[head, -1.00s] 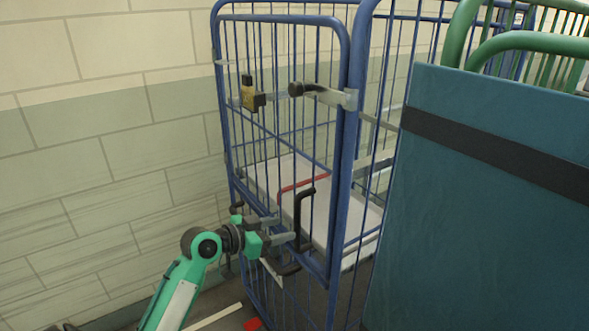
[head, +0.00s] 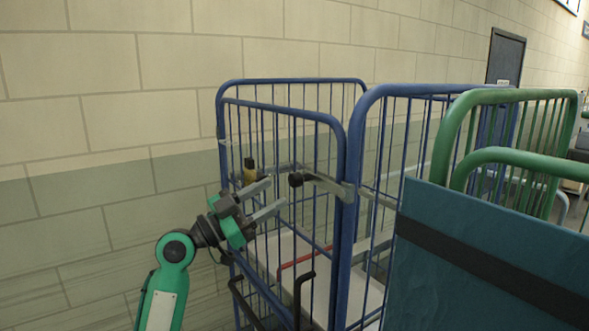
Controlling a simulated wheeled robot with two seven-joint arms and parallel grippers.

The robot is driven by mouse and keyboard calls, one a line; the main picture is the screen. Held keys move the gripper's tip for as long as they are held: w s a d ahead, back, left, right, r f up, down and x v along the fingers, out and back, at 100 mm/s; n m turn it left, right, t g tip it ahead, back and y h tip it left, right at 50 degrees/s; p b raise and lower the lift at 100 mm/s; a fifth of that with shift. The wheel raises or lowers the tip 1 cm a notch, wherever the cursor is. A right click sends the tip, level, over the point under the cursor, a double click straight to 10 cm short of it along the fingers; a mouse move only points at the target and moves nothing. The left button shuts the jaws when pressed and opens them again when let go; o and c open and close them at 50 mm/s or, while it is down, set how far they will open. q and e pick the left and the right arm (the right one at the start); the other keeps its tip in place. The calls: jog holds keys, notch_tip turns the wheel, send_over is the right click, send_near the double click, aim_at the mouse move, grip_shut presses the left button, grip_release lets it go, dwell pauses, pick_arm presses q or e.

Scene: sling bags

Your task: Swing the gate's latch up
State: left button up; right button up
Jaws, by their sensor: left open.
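The gate (head: 342,240) is a blue tubular frame with thin bars at the front of a wheeled cage. The latch (head: 325,184) is a grey bar with a black knob (head: 295,180) at its left end. It lies nearly level and reaches left from a grey bracket on the gate's right post. My left gripper (head: 277,194) is open and empty, its two grey fingers pointing right and slightly up. In the picture its tips are just left of and slightly below the knob, apart from it. My right gripper is not in view.
A yellow and black catch (head: 249,174) is behind my left fingers. Black handles (head: 303,290) are lower on the gate. A pale shelf (head: 285,252) and a red bar (head: 303,258) are inside the cage. A teal panel (head: 480,265) and green-framed cage (head: 530,95) fill the right.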

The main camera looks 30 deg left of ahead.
aim_at(291, 183)
pick_arm(q)
jog(key=p+x, duration=0.2)
jog(key=x, duration=0.3)
jog(key=shift+w+d+r+p, duration=0.15)
jog(key=shift+r+p, duration=0.1)
jog(key=shift+p, duration=0.15)
jog(key=shift+w+d+r, duration=0.1)
jog(key=shift+w+d, duration=0.15)
jog(key=shift+w, duration=0.3)
grip_shut()
